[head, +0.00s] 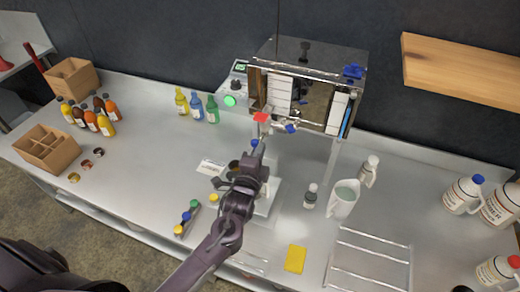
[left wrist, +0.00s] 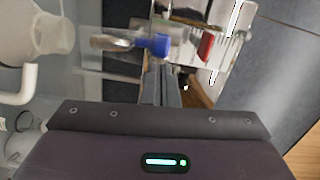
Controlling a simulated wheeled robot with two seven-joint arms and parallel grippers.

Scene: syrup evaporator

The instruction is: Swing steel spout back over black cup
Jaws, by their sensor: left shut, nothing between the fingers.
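The steel evaporator box (head: 318,58) stands at the back of the bench. At its front lower left are a red handle (head: 261,117) and a small steel fitting with a blue part (head: 291,128). In the left wrist view a steel spout (left wrist: 108,42) with a blue grip (left wrist: 155,46) lies just beyond my fingers, and a red part (left wrist: 206,46) is to its right. My left gripper (head: 257,147) is shut and empty, just below and in front of these fittings. A dark round thing (head: 234,165), perhaps the black cup, is partly hidden behind my left arm. My right gripper is not in view.
Coloured bottles (head: 197,106) stand left of the evaporator. A white jug (head: 343,198) and small bottles stand to its right. A wire rack (head: 370,262) and a yellow sponge (head: 295,259) lie near the front.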

